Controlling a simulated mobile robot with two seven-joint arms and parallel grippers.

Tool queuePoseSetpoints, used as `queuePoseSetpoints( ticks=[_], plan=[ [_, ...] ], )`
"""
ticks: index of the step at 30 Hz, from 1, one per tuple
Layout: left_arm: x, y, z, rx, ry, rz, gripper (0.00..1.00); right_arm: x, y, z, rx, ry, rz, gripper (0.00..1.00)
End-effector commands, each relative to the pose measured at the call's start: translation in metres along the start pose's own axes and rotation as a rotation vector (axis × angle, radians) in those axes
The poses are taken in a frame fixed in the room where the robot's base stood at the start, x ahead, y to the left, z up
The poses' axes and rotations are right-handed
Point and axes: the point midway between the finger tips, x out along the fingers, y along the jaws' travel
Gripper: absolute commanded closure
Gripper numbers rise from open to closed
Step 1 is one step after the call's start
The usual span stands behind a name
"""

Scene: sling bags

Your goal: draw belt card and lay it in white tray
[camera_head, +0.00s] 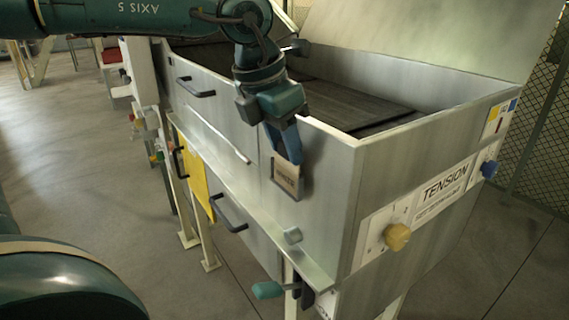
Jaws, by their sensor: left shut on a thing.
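The belt card (287,174) is a small tan card with dark print, upright at the front wall of the grey metal machine. Its lower edge is at a dark-edged holder (285,197); I cannot tell whether it is still inside it. My left gripper (289,159) comes down from above on its blue fingers and is shut on the card's top edge. The fingers hide that edge. I cannot make out a white tray in this view. My right gripper is not in view.
The metal machine (322,195) has raised walls around a dark belt (362,104). Black handles (229,214), a yellow knob (397,236) and a teal lever (268,290) stick out from it. A yellow sheet (196,182) hangs at its side. Open floor lies to the left.

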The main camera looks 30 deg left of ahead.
Motion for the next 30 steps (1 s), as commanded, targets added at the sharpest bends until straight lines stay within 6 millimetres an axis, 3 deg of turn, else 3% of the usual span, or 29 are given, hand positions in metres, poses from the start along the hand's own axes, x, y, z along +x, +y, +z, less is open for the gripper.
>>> queuePoseSetpoints(
  ticks=[1,8,17,30],
  plan=[
    [0.008,0.0,-0.006,-0.002,0.022,-0.003,0.76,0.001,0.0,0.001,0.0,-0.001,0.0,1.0],
    [0.008,0.0,-0.006,-0.002,0.022,-0.003,0.95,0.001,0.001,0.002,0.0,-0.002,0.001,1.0],
    [0.004,0.0,-0.004,-0.003,0.021,-0.005,0.95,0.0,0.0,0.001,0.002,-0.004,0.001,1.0],
    [-0.017,0.001,0.004,-0.002,0.01,-0.001,0.95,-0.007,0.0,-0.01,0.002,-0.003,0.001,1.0]
  ],
)
